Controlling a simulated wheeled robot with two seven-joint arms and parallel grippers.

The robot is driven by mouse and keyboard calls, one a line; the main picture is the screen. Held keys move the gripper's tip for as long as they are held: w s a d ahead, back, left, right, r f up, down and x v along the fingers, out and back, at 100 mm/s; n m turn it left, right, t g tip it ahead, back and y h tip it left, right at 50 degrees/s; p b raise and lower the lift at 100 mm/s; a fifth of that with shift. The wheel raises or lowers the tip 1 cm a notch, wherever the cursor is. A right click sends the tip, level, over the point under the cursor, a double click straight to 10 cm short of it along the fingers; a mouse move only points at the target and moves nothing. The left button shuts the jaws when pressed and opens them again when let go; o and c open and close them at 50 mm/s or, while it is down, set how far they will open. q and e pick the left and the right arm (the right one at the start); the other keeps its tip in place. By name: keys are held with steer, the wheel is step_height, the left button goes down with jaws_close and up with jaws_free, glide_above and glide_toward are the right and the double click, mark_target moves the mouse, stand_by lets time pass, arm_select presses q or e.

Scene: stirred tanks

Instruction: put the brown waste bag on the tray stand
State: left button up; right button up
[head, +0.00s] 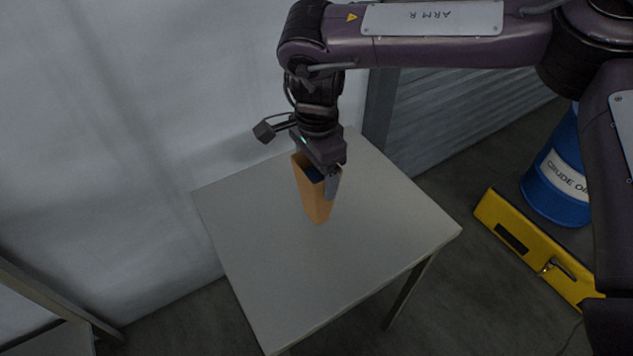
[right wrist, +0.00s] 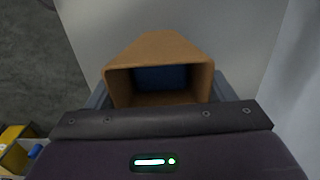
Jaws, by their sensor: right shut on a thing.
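The brown waste bag (head: 316,205) is an open-topped, upright bag with something dark blue inside. My right gripper (head: 322,182) is shut on it from above, near its open top. In the right wrist view the bag (right wrist: 158,46) sits between the two grey fingers (right wrist: 160,92), its opening towards the camera and blue showing inside. The bag is over the pale grey top of the tray stand (head: 350,270), towards its back half. I cannot tell whether its base touches the top. My left gripper is not in view.
A pale wall (head: 110,130) rises behind and left of the stand. A blue crude oil drum (head: 556,200) and a yellow low unit (head: 530,243) stand on the floor at right. A frame (head: 50,300) shows at lower left. The front of the stand top is clear.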

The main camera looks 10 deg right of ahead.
step_height(320, 180, down, 4)
steer(key=shift+r, duration=0.25)
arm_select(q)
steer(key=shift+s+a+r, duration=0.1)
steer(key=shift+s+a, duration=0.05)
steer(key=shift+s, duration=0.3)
arm_select(e)
steer(key=shift+f, duration=0.15)
steer(key=o, duration=1.2)
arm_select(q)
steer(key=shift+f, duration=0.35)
arm_select(e)
step_height(320, 180, up, 12)
steer(key=shift+r, duration=0.2)
